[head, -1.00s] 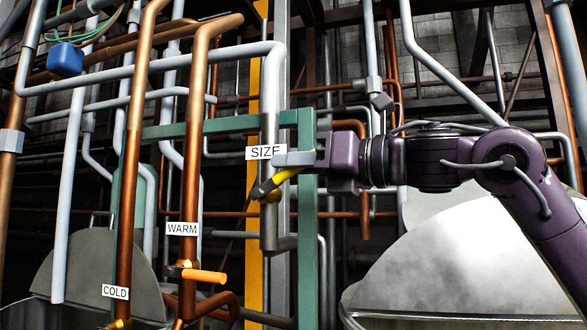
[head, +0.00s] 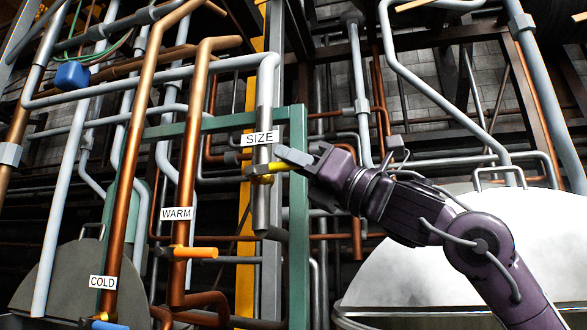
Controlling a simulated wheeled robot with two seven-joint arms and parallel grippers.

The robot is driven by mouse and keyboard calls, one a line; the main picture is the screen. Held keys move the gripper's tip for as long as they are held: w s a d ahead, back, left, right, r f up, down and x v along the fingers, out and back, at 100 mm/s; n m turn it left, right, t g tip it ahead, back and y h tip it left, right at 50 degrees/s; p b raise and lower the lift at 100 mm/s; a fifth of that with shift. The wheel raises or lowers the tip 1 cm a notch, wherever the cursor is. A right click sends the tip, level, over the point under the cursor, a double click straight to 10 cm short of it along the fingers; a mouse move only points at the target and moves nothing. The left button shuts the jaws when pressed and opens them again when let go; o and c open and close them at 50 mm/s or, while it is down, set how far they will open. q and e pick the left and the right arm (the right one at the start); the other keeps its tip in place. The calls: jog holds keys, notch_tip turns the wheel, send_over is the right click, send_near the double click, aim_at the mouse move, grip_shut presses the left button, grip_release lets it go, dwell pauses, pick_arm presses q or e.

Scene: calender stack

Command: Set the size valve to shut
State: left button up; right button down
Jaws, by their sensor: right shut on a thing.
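The size valve (head: 262,172) is on the grey vertical pipe just below the white SIZE label (head: 260,138). Its yellow handle (head: 277,167) points right, roughly level and across the pipe. My right gripper (head: 290,158) reaches in from the right and is shut on the handle; its grey fingers hide the handle's outer end. My left gripper is not in view.
The warm valve's orange handle (head: 203,252) points right below the WARM label (head: 176,213). The cold valve's blue handle (head: 108,325) is at the bottom edge. A green frame post (head: 299,215) stands just right of the size pipe. A large metal vat (head: 460,255) is at right.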

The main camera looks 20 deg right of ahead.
dwell(0.3)
jog(key=c, duration=1.7)
grip_release()
jog(key=o, duration=0.3)
jog(key=shift+w, duration=0.1)
jog(key=shift+s+d+f+b, duration=0.25)
jog(key=shift+s+f+b, duration=0.05)
jog(key=shift+f+b, duration=0.05)
jog(key=b+v, duration=0.3)
jog(key=v, duration=0.3)
jog(key=shift+s+d+f, duration=0.15)
jog(key=shift+s+d, duration=0.1)
